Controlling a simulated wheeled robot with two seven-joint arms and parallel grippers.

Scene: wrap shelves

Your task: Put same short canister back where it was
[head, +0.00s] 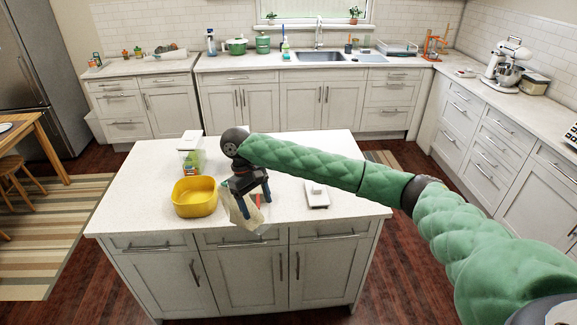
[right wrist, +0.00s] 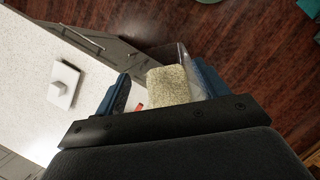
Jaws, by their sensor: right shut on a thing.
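My right gripper (head: 253,193) is shut on a clear short canister (head: 243,215) with pale, grainy beige contents. The canister looks tilted and hangs at the front edge of the kitchen island. In the right wrist view, the canister's contents (right wrist: 170,86) show between the two blue fingers of my right gripper (right wrist: 160,92), with dark floor beyond. No lid shows on it. A white square lid-like piece with a raised knob (head: 317,194) lies on the island to the right; it also shows in the right wrist view (right wrist: 63,84). My left gripper is not in view.
A small red thing (head: 257,200) shows by the gripper. The island's right side is mostly clear.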

